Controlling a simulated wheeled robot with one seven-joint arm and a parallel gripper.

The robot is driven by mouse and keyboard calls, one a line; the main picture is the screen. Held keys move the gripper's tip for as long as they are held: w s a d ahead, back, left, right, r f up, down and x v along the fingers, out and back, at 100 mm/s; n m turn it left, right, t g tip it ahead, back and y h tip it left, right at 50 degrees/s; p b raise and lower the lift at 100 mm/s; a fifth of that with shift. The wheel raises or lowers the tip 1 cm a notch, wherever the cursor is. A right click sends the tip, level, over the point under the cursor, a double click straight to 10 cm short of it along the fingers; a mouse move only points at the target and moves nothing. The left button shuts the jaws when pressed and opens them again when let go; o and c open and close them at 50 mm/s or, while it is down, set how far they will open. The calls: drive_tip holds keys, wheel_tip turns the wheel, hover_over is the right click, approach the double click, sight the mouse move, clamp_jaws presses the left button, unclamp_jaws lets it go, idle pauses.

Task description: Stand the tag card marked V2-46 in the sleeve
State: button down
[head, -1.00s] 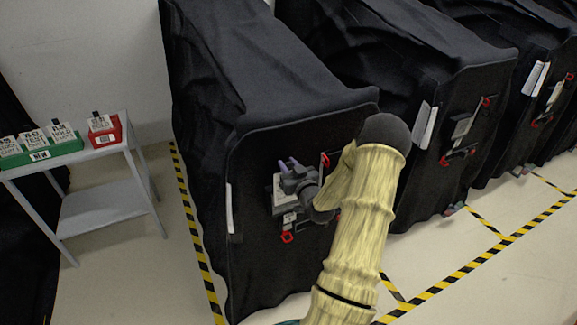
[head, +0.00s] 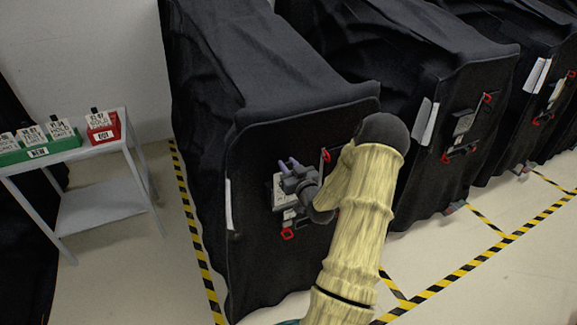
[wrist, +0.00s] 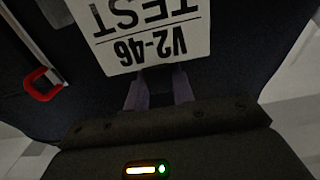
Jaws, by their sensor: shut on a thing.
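The tag card marked V2-46 TEST is white with black print. In the wrist view the V2-46 card (wrist: 150,35) appears upside down and fills the top middle. My gripper (wrist: 160,88) is shut on its edge with two purple-grey fingers. In the head view my gripper (head: 291,168) is at the front of the nearest black-covered cart, and the card (head: 278,190) shows partly beside it. The sleeve cannot be made out clearly; a small pale piece (head: 289,214) shows just below the card. Whether the card touches it or sits in it cannot be told.
Red clips (head: 288,234) sit on the cart front, one also in the wrist view (wrist: 42,85). More black-covered carts (head: 425,60) stand to the right. A grey side table (head: 100,160) at left holds a green rack (head: 70,143) and a red rack (head: 101,134) with cards.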

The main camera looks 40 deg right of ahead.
drive_tip(key=shift+f, duration=0.1)
drive_tip(key=c, duration=1.1)
unclamp_jaws()
drive_tip(key=shift+s+a, duration=0.1)
drive_tip(key=shift+s, duration=0.4)
drive_tip(key=b+v, duration=0.4)
drive_tip(key=v, duration=1.2)
drive_tip(key=shift+s, duration=0.2)
drive_tip(key=shift+a, duration=0.1)
